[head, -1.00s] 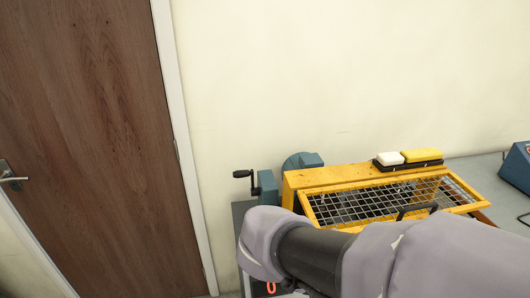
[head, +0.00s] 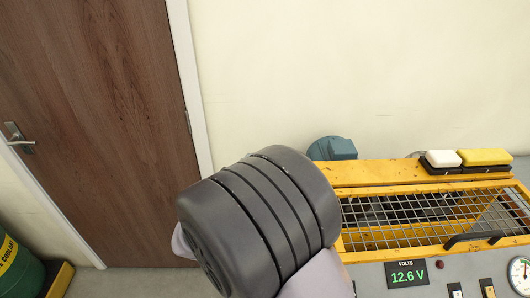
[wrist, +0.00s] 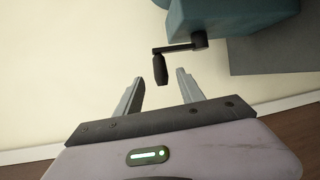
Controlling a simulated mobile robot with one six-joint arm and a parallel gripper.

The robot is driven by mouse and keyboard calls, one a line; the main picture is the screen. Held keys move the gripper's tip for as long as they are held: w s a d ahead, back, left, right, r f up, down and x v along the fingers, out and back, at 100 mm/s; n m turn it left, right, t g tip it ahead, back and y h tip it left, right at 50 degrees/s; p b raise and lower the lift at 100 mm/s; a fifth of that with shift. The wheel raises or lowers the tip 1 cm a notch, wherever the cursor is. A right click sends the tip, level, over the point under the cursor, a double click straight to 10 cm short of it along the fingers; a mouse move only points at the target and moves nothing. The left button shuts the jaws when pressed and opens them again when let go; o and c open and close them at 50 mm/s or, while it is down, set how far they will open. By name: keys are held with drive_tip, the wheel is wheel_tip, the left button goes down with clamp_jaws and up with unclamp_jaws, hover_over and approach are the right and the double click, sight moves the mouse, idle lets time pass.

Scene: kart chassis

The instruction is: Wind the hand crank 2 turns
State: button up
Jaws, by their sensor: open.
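In the wrist view the hand crank (wrist: 180,48) is a black arm with a dark, rounded handle (wrist: 160,70) hanging from it, fixed to a blue-green housing (wrist: 225,15). My gripper (wrist: 159,83) is open and empty. Its two fingers point toward the crank, and the handle shows between the fingertips; I cannot tell how far ahead of them it is. In the head view my arm hides the crank and the gripper. A blue-green rounded part (head: 332,149) shows beside the yellow frame.
A yellow frame with a wire mesh guard (head: 420,215) and black handle stands at right in the head view. A panel with a volts display (head: 406,273) is below it. A white block and yellow block (head: 485,156) sit on top. A door (head: 90,120) and green drum (head: 18,262) are at left.

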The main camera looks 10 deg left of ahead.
drive_tip(key=b+x, duration=0.1)
drive_tip(key=x, duration=0.9)
drive_tip(key=shift+w+b, duration=0.2)
drive_tip(key=shift+b, duration=0.2)
clamp_jaws()
drive_tip(key=shift+f, duration=0.1)
idle(0.6)
